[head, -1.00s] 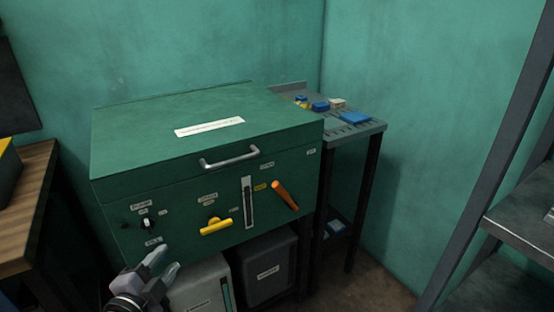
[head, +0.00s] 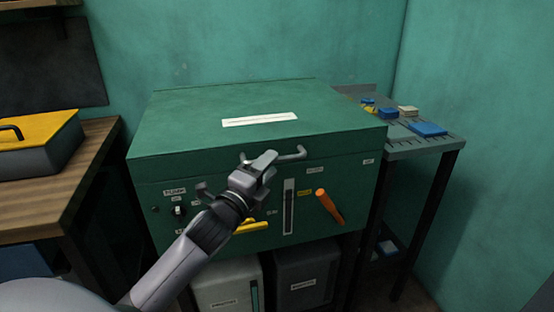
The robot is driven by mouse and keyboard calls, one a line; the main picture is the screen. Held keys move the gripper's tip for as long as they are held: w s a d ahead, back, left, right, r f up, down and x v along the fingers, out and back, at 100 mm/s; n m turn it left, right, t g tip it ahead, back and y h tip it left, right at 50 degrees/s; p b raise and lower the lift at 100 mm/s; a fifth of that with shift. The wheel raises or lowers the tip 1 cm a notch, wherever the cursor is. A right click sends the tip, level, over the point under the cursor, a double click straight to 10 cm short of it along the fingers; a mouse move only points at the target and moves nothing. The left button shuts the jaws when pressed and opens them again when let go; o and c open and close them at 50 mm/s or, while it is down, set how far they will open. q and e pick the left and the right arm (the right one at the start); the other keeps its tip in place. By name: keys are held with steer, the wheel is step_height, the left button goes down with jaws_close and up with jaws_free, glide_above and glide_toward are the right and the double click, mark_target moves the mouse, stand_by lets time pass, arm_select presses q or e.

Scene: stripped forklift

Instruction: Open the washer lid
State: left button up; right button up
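The green washer (head: 155,205) stands against the back wall with its lid (head: 200,120) down. The lid has a white label (head: 259,119) on top. A grey bar handle (head: 294,155) is at the lid's front edge. My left gripper (head: 262,163) is in front of the washer and overlaps the left part of the handle. I cannot tell whether it touches the handle or whether its fingers are open. My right gripper is out of view.
The washer's front carries a yellow lever (head: 254,226), a slotted slider (head: 289,207) and an orange lever (head: 329,207). A wooden bench with a yellow-topped box (head: 40,132) is at left. A metal side table (head: 440,147) with small blue items stands at right.

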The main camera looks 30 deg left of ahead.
arm_select(q)
steer(key=shift+w+r, duration=0.2)
steer(key=shift+w, duration=1.45)
steer(key=shift+c, duration=0.3)
jaws_close()
